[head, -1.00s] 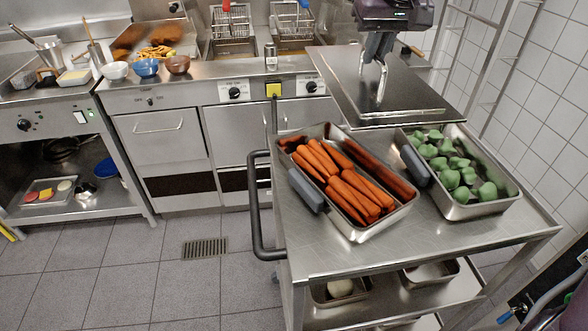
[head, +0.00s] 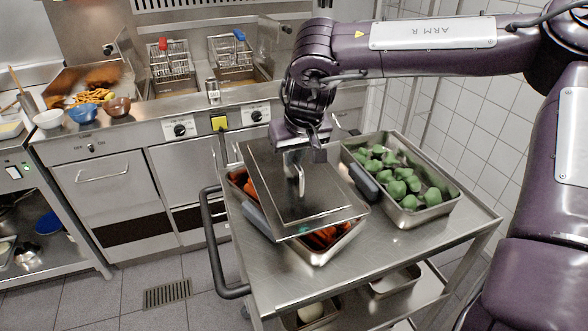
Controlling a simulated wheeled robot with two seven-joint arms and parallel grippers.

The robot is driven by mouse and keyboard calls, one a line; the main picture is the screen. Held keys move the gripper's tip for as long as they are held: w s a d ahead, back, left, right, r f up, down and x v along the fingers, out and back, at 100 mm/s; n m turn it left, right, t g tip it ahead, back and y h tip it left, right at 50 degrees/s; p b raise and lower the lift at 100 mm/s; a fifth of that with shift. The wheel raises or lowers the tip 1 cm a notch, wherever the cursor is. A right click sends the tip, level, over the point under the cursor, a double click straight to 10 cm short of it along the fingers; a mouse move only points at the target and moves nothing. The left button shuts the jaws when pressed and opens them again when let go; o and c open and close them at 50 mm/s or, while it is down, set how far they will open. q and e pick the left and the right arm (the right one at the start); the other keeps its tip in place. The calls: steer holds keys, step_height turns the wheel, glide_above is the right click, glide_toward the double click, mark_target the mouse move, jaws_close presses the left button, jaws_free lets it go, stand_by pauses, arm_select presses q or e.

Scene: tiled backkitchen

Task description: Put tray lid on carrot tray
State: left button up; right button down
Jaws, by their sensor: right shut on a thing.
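The tray lid (head: 325,200), a flat steel plate with an upright handle, is over the carrot tray (head: 318,255). My right gripper (head: 298,165) is shut on the lid's handle. The lid covers most of the tray and looks slightly turned against it. Orange carrots (head: 326,237) show at the near edge and at the left. I cannot tell whether the lid touches the tray rim. My left gripper is not in view.
Both trays stand on a steel cart (head: 400,245) with a dark push handle (head: 212,240) at its left. A tray of green vegetables (head: 432,205) stands close on the right. The cart's front right top is clear. Fryers with baskets (head: 170,60) are behind.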

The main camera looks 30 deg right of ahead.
mark_target(294, 174)
step_height(294, 174, down, 4)
steer(key=shift+f+p, duration=0.15)
steer(key=shift+p, duration=0.15)
steer(key=shift+f+b, duration=0.4)
steer(key=shift+b, duration=0.15)
steer(key=c, duration=1.5)
jaws_free()
steer(key=shift+r, duration=0.1)
